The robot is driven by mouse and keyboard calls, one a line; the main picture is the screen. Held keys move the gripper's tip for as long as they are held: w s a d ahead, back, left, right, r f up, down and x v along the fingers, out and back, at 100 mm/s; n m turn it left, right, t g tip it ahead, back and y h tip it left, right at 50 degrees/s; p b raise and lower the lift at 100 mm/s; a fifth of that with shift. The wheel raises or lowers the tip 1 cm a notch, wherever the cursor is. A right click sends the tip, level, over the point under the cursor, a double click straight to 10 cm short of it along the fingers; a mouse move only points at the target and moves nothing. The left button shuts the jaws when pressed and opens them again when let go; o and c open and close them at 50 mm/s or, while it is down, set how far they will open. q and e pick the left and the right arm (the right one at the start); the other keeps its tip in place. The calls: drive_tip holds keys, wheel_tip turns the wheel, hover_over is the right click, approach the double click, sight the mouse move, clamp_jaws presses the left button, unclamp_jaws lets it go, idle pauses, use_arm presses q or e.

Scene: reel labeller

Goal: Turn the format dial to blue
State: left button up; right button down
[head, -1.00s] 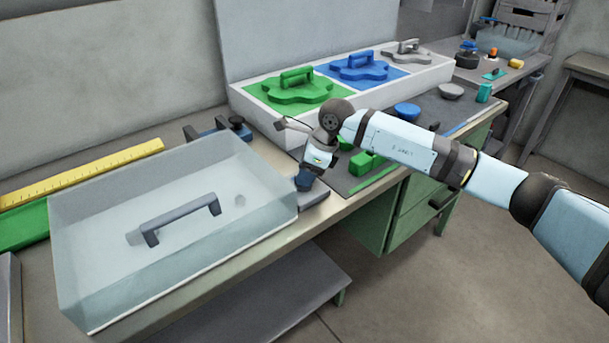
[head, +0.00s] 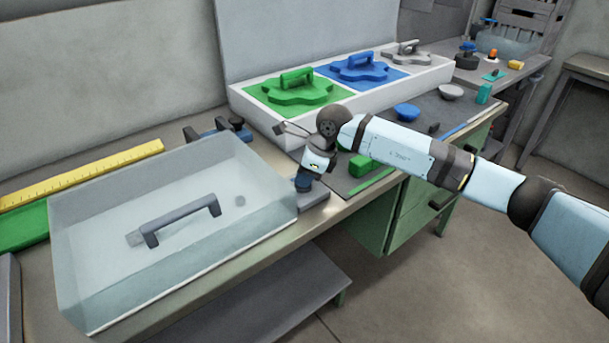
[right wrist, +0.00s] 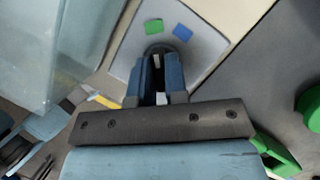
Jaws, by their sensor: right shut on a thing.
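The format dial (right wrist: 156,49) is a dark round knob on a light grey plate (right wrist: 203,62). The plate has a green mark (right wrist: 153,27) and a blue mark (right wrist: 182,32) beyond the dial in the right wrist view. My right gripper (right wrist: 160,72) is shut on the dial, with a finger on each side. A pale strip shows between the fingers; which mark the dial points to, I cannot tell. In the head view my right gripper (head: 303,182) is low over the bench, beside the clear box, and hides most of the dial. My left gripper is out of view.
A clear box (head: 170,245) with a grey handle stands just left of the gripper. Behind are green (head: 300,88) and blue (head: 352,68) handled pieces in a white tray (head: 400,85).

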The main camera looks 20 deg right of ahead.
drive_tip(key=m+t, duration=0.1)
drive_tip(key=m, duration=0.2)
drive_tip(key=shift+h, duration=0.4)
drive_tip(key=m+h, duration=0.1)
drive_tip(key=m, duration=0.3)
drive_tip(key=shift+a+t, duration=0.1)
drive_tip(key=shift+t, duration=0.3)
drive_tip(key=shift+m+h, duration=0.3)
drive_tip(key=shift+m, duration=0.3)
drive_tip(key=c, duration=1.1)
unclamp_jaws()
drive_tip(key=shift+c, duration=0.2)
drive_tip(key=shift+s+r, duration=0.1)
drive_tip(key=v, duration=1.3)
drive_tip(key=shift+s+r, duration=0.25)
